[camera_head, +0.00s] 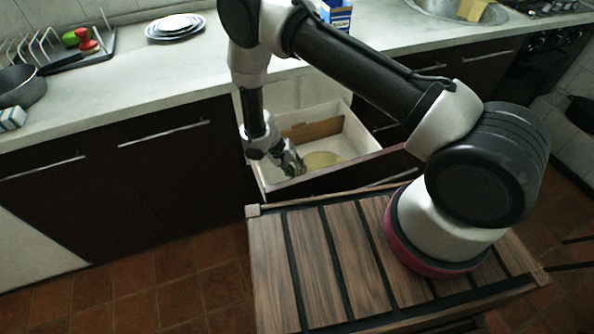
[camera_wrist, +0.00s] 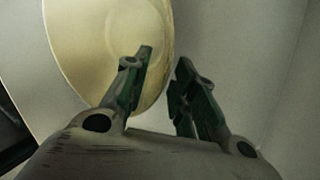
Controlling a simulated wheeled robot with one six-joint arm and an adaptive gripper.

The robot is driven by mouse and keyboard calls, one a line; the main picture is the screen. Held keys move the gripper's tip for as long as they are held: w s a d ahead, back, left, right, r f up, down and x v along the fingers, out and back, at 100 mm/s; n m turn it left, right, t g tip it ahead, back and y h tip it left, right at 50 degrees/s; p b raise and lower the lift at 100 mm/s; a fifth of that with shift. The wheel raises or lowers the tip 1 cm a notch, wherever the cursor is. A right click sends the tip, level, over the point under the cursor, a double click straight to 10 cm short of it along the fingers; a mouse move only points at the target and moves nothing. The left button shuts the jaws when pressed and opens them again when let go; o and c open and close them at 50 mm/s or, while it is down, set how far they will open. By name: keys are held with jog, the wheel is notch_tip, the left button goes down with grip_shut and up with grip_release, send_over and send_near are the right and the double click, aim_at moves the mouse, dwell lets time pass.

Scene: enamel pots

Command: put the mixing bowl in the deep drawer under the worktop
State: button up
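The mixing bowl (camera_head: 322,160) is pale yellow and sits inside the open deep drawer (camera_head: 345,118) under the worktop. In the wrist view the bowl (camera_wrist: 100,40) fills the upper left, with its right rim passing between my fingers. My gripper (camera_head: 298,168) reaches down into the drawer at the bowl's left side. In the wrist view my gripper (camera_wrist: 165,58) has its fingertips apart with a visible gap. The left finger overlaps the bowl and the right finger is outside its rim. The bowl's underside is hidden.
A brown divider (camera_head: 312,130) stands at the back of the drawer. The worktop (camera_head: 110,80) holds a dish rack (camera_head: 60,55), a pan (camera_head: 22,88), plates (camera_head: 175,27) and a blue box (camera_head: 337,15). Closed dark cabinets flank the drawer.

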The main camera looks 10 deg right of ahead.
jog(key=v, duration=1.2)
jog(key=d+r+y, duration=0.1)
jog(key=d+r, duration=0.4)
jog(key=r, duration=0.6)
jog(key=d+r+t+y, duration=0.1)
jog(key=d+r, duration=0.4)
jog(key=r, duration=0.6)
jog(key=d+r+y, duration=0.1)
jog(key=d+r, duration=0.4)
jog(key=r, duration=0.6)
jog(key=s+d+r+t+y, duration=0.2)
jog(key=s+d+r, duration=0.6)
jog(key=d+r, duration=0.15)
jog(key=s+d+r+n+t, duration=0.1)
jog(key=s+d+r, duration=0.1)
jog(key=s, duration=0.6)
jog(key=s+d+r+n+t, duration=0.1)
jog(key=s+d+r, duration=0.1)
jog(key=s, duration=0.5)
jog(key=shift+s+d, duration=0.35)
jog(key=shift+s, duration=0.05)
